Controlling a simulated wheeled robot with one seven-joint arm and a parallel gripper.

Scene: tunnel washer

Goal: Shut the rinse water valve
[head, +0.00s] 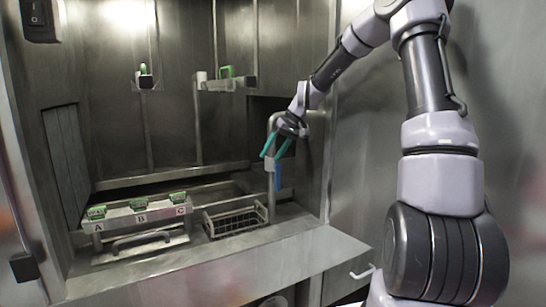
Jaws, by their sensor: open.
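A bent metal pipe (271,208) rises near the right wall of the steel washer bay. The gripper hides part of the pipe and perhaps the handle's top.
A holder (118,217) with green-topped items labelled A, B and C stands at left, a wire basket (235,220) at centre. Green-handled fittings (146,78) and (226,82) are on the back wall. A steel ledge (215,268) runs across the front.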

